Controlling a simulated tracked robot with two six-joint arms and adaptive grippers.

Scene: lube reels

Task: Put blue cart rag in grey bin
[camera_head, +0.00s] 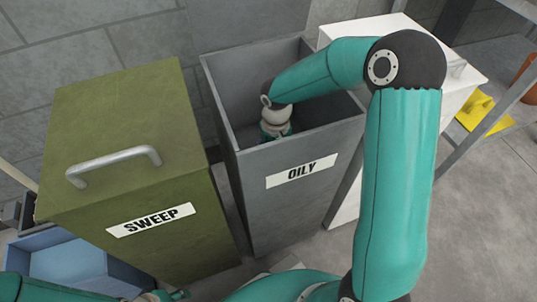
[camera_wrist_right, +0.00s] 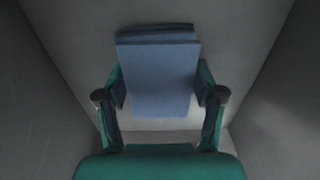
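The grey bin (camera_head: 258,185), labelled OILY, stands open in the middle of the head view. My right arm reaches over its rim and the right gripper (camera_head: 275,134) is down inside, its fingertips hidden by the front wall. In the right wrist view, the folded blue rag (camera_wrist_right: 158,75) lies between the two fingers of the right gripper (camera_wrist_right: 160,95), which appear to press on its sides. The bin's grey walls surround them. A part of my left gripper (camera_head: 172,296) shows at the bottom edge; its fingers are not clear.
A closed olive bin (camera_head: 125,110) labelled SWEEP, with a handle on its lid, stands left of the grey bin. A blue container (camera_head: 68,262) is at the lower left. A white cabinet (camera_head: 345,205) stands to the right, with a yellow object (camera_head: 482,112) beyond.

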